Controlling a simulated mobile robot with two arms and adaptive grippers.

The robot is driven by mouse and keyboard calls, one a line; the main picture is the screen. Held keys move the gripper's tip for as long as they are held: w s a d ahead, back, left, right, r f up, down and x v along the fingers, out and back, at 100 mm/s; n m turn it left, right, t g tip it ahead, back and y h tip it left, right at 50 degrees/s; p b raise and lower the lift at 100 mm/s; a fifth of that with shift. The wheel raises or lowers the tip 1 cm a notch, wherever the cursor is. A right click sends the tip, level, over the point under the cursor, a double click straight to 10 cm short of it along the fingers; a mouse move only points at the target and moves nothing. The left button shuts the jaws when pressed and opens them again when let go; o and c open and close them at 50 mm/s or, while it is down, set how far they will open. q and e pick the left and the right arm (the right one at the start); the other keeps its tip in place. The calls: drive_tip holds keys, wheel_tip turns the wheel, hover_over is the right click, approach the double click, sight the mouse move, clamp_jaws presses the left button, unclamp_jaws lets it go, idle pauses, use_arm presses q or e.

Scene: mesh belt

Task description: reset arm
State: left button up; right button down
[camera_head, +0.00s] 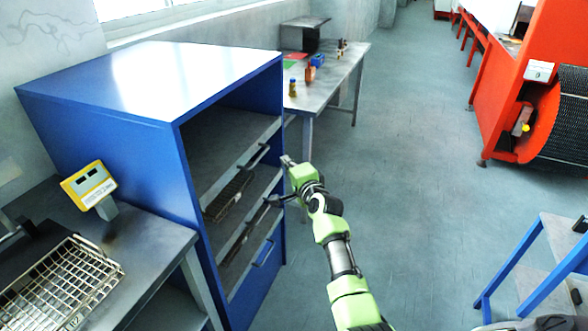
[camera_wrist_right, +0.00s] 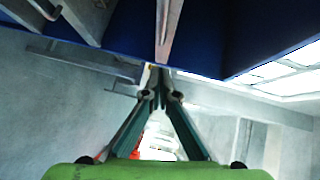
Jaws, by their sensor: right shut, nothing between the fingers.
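My right arm, green and black, reaches up from the bottom of the head view. Its gripper (camera_head: 287,162) is at the right front edge of the blue cabinet, level with its shelves. In the right wrist view the two fingers (camera_wrist_right: 159,86) meet at their tips, with nothing between them. The blue cabinet (camera_head: 90,95) stands open at the front, and its underside or edge fills the top of the wrist view (camera_wrist_right: 240,35). I cannot tell whether the gripper touches the cabinet. My left gripper is not in view.
A wire basket (camera_head: 60,285) and a yellow scale (camera_head: 90,185) are on the table at left. Wire trays (camera_head: 228,196) sit on the cabinet shelves. A grey table (camera_head: 325,85) with small items stands behind. A red machine (camera_head: 510,95) is at right. The floor between is clear.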

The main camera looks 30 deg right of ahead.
drive_tip(key=s, duration=0.5)
drive_tip(key=shift+r, duration=0.4)
drive_tip(key=s+a+f+n+g+y, duration=0.1)
drive_tip(key=s+a+f+n+g, duration=0.15)
drive_tip(key=f, duration=0.85)
drive_tip(key=s+a+f+n+g, duration=0.2)
drive_tip(key=s+a+f, duration=0.15)
drive_tip(key=f, duration=0.75)
drive_tip(key=s+a+f+n+g, duration=0.2)
drive_tip(key=s+f+n, duration=0.1)
drive_tip(key=s+f, duration=0.6)
drive_tip(key=s+a+f+n+g, duration=0.1)
drive_tip(key=s+f+n+g, duration=0.15)
drive_tip(key=s+f, duration=0.55)
drive_tip(key=s+f+n+g, duration=0.2)
drive_tip(key=s+f, duration=0.5)
drive_tip(key=s, duration=0.6)
drive_tip(key=s+a+f+n+g, duration=0.1)
drive_tip(key=s+f+n, duration=0.3)
drive_tip(key=s, duration=1)
drive_tip(key=s+f+n+g, duration=0.3)
drive_tip(key=s+f, duration=0.6)
drive_tip(key=s, duration=0.4)
drive_tip(key=shift+s+a+f+n, duration=0.25)
drive_tip(key=shift+s+f+n, duration=0.15)
drive_tip(key=shift+n, duration=0.1)
